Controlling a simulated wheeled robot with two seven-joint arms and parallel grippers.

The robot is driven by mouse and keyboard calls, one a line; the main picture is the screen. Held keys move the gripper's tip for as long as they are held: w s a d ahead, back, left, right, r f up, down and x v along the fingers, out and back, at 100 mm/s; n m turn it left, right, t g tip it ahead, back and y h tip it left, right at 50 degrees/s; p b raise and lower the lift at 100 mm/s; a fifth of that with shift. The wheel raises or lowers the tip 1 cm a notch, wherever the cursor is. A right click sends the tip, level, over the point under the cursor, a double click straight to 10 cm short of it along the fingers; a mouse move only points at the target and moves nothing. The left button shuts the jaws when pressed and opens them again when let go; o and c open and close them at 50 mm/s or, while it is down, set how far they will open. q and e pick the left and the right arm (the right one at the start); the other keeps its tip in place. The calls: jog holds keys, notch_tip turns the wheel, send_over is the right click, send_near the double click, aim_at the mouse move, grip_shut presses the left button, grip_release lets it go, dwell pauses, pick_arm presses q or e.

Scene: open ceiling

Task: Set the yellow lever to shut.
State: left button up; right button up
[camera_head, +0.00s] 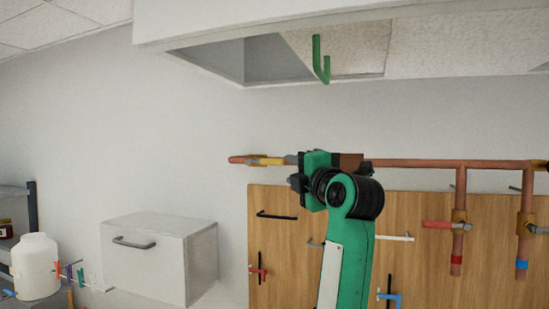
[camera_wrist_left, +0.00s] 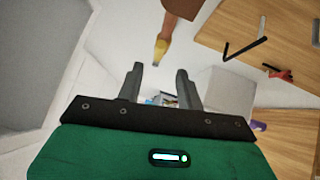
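The yellow lever (camera_head: 268,161) shows at the left end of the copper pipe (camera_head: 420,163) on the wall, lying roughly level. In the left wrist view the yellow lever (camera_wrist_left: 161,48) extends from the copper part, just beyond my fingertips. My left gripper (camera_head: 292,170) is immediately right of the lever in the head view, hiding part of the pipe and fitting behind it. In the wrist view the left gripper (camera_wrist_left: 160,70) is open, with a clear gap between its two fingers and nothing held. Whether a finger touches the lever cannot be told. My right gripper is not in view.
A wooden panel (camera_head: 278,275) below the pipe carries several hooks and levers. A red lever (camera_head: 437,224) is on a pipe branch at right. A white cabinet (camera_head: 152,260) and a white jar (camera_head: 36,268) stand lower left. A green hook (camera_head: 320,60) hangs above.

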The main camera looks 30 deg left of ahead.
aim_at(277, 162)
pick_arm(q)
jog(key=p+x, duration=0.4)
jog(key=x, duration=0.5)
jog(key=shift+w+a+r, duration=0.1)
jog(key=shift+a+r, duration=0.05)
jog(key=shift+a, duration=0.1)
jog(key=shift+w+a, duration=0.2)
jog(key=shift+a, duration=0.2)
grip_shut()
